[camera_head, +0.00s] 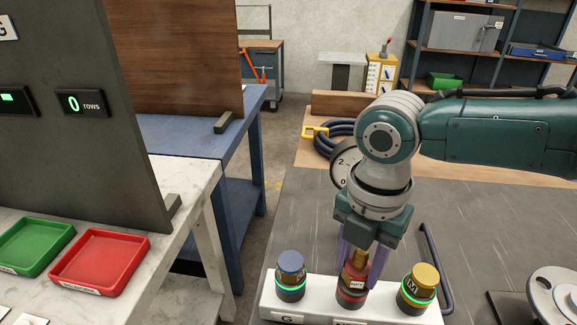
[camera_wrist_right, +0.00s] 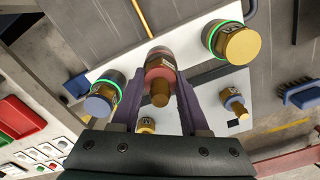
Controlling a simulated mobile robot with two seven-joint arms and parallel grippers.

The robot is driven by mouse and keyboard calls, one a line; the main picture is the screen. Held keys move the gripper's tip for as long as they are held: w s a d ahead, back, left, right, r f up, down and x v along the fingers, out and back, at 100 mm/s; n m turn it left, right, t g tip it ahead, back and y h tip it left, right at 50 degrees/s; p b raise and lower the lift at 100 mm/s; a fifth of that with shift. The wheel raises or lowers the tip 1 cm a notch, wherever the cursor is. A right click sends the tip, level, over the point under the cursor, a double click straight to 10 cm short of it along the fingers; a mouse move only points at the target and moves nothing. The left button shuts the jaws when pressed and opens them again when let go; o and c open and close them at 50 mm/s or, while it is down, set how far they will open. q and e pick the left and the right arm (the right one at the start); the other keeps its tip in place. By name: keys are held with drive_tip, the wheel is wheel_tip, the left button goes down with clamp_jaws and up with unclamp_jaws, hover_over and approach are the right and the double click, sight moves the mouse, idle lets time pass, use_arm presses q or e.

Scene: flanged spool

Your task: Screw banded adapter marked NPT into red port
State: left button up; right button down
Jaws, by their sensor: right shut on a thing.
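My right gripper (camera_head: 360,270) points down with its purple fingers shut on a brass adapter (camera_head: 360,258) with a pale label too small to read surely. The adapter stands upright at the middle, red-banded port (camera_head: 350,298) on the white block (camera_head: 385,315). In the right wrist view the gripper (camera_wrist_right: 159,92) has a finger on each side of the adapter's brass stem (camera_wrist_right: 160,93), with the red port (camera_wrist_right: 158,62) in line behind it. Whether the threads are engaged is hidden. My left gripper is not in view.
A blue-capped fitting (camera_head: 290,267) and a yellow-capped fitting (camera_head: 421,280), each with a green lit ring, stand close on either side. Red (camera_head: 98,262) and green (camera_head: 35,246) trays sit at left. A grey reel (camera_head: 553,295) is at far right. Coiled hose (camera_head: 332,142) lies behind.

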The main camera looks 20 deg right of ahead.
drive_tip(key=m+p, duration=0.4)
drive_tip(key=m, duration=0.4)
drive_tip(key=shift+s+a+r, duration=0.1)
drive_tip(key=m, duration=0.4)
drive_tip(key=shift+f+p, duration=0.2)
drive_tip(key=shift+p, duration=0.1)
drive_tip(key=shift+c, duration=1.7)
unclamp_jaws()
